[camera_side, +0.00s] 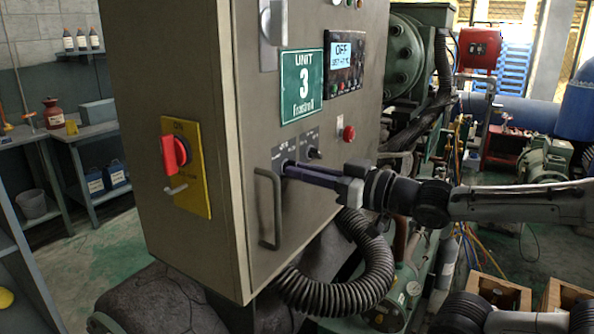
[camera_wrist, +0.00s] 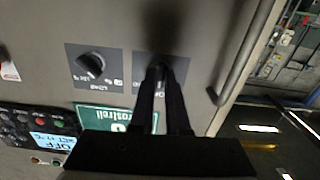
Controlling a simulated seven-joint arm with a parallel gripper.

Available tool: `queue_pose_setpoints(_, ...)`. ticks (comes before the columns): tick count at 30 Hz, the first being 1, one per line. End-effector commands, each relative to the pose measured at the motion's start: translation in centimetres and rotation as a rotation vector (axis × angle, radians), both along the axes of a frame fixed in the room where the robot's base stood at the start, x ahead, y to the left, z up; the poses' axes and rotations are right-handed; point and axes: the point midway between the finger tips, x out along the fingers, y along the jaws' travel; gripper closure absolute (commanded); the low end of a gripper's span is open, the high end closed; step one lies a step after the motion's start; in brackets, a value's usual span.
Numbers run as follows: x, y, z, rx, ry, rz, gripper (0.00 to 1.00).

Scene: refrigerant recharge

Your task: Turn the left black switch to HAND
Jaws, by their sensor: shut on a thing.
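The grey cabinet (camera_side: 230,200) carries two black switches side by side, below the green UNIT 3 sign (camera_side: 302,84). My gripper (camera_side: 289,168) reaches in from the right, its long fingers at the left black switch. In the wrist view, the fingers of my gripper (camera_wrist: 161,72) are shut on that switch, over its dark label plate (camera_wrist: 180,66). The fingers hide the knob, so I cannot tell which way it points. The right black switch (camera_side: 313,153) is free; it also shows in the wrist view (camera_wrist: 92,65), where the picture is turned over.
A door handle (camera_side: 267,208) stands out just left of and below my fingers. A red button (camera_side: 348,133) lies to the right, above my gripper. The display (camera_side: 343,60) reads OFF. A red rotary switch on a yellow plate (camera_side: 187,168) is on the cabinet's left face. A corrugated hose (camera_side: 345,285) hangs below.

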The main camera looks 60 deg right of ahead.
Motion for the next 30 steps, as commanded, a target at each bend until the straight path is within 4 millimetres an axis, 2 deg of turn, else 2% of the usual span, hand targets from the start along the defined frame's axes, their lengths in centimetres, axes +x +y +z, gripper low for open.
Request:
queue_pose_setpoints(9, 0.0, 0.0, 0.07, -0.028, -0.002, 0.0, 1.0)
queue_pose_setpoints(18, 0.01, 0.01, 0.05, -0.276, -0.001, 0.0, 1.0)
queue_pose_setpoints(27, 0.01, 0.01, 0.05, -0.301, -0.001, 0.0, 1.0)
queue_pose_setpoints(30, 0.0, 0.01, 0.05, -0.365, -0.001, 0.0, 1.0)
